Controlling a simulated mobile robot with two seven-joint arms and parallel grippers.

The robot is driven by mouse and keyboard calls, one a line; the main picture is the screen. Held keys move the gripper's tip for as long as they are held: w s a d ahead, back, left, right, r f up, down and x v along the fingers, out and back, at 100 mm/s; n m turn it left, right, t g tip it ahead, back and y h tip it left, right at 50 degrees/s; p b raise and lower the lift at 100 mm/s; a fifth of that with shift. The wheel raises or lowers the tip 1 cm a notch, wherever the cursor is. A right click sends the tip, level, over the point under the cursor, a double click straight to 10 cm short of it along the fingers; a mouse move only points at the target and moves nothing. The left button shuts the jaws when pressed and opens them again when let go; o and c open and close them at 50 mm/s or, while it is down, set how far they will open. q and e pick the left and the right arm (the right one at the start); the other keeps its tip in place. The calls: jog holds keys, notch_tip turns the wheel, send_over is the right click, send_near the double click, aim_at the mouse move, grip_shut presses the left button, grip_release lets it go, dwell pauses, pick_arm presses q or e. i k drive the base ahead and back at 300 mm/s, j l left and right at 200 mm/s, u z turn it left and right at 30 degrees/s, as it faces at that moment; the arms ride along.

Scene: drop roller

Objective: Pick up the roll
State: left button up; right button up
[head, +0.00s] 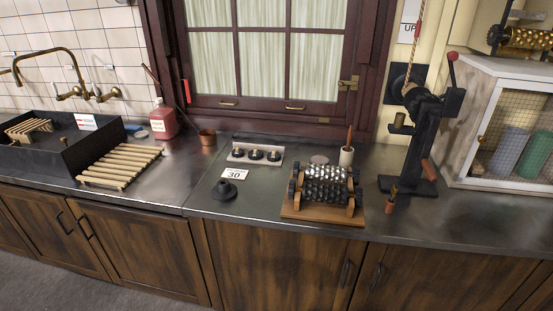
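A set of studded metal rollers (325,188) rests in a wooden stand (322,214) with black end pieces, on the counter right of the middle. A brass-coloured studded roller (526,39) sits at the top right, above a mesh-fronted cabinet and partly cut by the picture edge. The frames do not show which one the task calls the roll. Neither of my grippers is in view.
The grey counter (258,205) is clear in front. A black funnel-like piece (225,190), a "30" card (235,174) and a three-knob panel (255,154) lie left of the stand. A black lever device (425,135) and mesh cabinet (478,125) stand right; a sink (62,150) left.

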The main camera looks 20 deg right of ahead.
aim_at(318, 192)
jog(key=l+z, duration=0.2)
jog(key=z, duration=0.25)
jog(key=l+z, duration=0.2)
jog(key=z, duration=0.25)
jog(key=i+l+z, duration=0.2)
jog(key=l, duration=0.2)
jog(key=l+z, duration=0.25)
jog(key=l, duration=0.2)
jog(key=i+l+z, duration=0.1)
jog(key=l, duration=0.3)
jog(key=i+l, duration=0.45)
jog(key=l, duration=0.2)
jog(key=i+l, duration=0.1)
jog(key=l, duration=0.2)
jog(key=i+l+z, duration=0.1)
jog(key=l, duration=0.25)
jog(key=i+l, duration=0.15)
jog(key=l, duration=0.15)
